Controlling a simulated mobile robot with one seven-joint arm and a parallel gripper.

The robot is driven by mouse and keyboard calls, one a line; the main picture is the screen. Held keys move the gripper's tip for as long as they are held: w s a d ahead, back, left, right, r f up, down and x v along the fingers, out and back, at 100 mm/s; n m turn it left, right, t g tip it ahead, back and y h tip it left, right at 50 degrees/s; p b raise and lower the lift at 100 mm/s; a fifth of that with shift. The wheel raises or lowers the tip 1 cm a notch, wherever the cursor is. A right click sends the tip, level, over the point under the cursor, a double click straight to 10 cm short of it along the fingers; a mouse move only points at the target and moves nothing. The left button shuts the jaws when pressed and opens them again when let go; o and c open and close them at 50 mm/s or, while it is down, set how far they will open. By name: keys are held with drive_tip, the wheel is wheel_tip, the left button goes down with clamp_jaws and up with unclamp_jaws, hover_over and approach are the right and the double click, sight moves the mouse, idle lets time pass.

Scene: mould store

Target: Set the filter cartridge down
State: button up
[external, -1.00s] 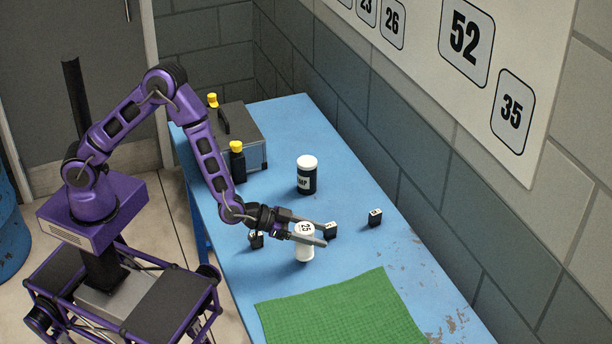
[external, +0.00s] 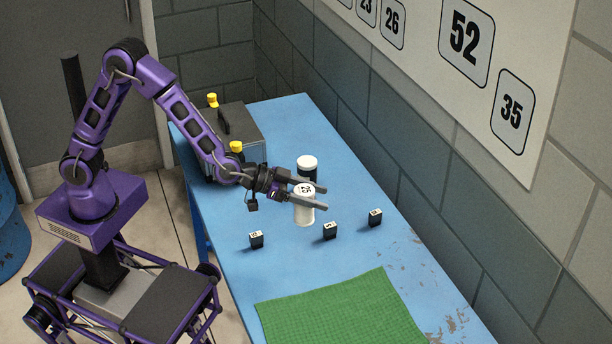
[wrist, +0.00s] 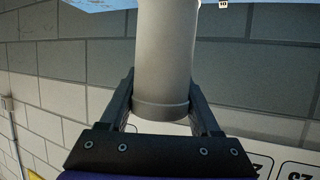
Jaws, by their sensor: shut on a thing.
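The filter cartridge (external: 304,212) is a white cylinder with a dark number on its white top. My gripper (external: 318,195) is shut on it from the sides, one finger on each side, and holds it upright. It appears to be raised above the blue table (external: 285,270), behind the small black blocks in the external view. In the wrist view the cartridge (wrist: 165,50) shows as a grey cylinder between the fingers of my gripper (wrist: 162,90). Its far end runs out of that picture.
Three small black numbered blocks (external: 256,240) (external: 330,231) (external: 375,218) stand in a loose row. A black jar with a white lid (external: 307,162) is partly hidden behind the cartridge. A green mat (external: 340,310) lies in front.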

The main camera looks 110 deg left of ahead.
drive_tip(key=s+a+n+g+y+b, duration=0.1)
drive_tip(key=s+a+n+g+y, duration=0.2)
drive_tip(key=a, duration=0.8)
drive_tip(key=s+a+n+g+y, duration=0.1)
drive_tip(key=s+a+n+y, duration=0.3)
drive_tip(key=a, duration=0.7)
drive_tip(key=s+a+n+g+y+b, duration=0.1)
drive_tip(key=s+a+n+g, duration=0.4)
drive_tip(key=s+a, duration=1.05)
drive_tip(key=shift+m+g, duration=0.3)
drive_tip(key=shift+g, duration=0.2)
drive_tip(key=shift+w+a+f+b, duration=0.15)
drive_tip(key=shift+f+b, duration=0.3)
drive_tip(key=shift+f, duration=2)
drive_tip(key=shift+w+a+f+b, duration=0.15)
drive_tip(key=shift+f+b, duration=0.25)
drive_tip(key=shift+f, duration=2.05)
drive_tip(key=shift+w+f+b, duration=0.15)
drive_tip(key=shift+f+b, duration=0.3)
drive_tip(key=shift+f, duration=2)
drive_tip(key=shift+f, duration=0.1)
drive_tip(key=o, duration=1.4)
drive_tip(key=shift+o, duration=0.2)
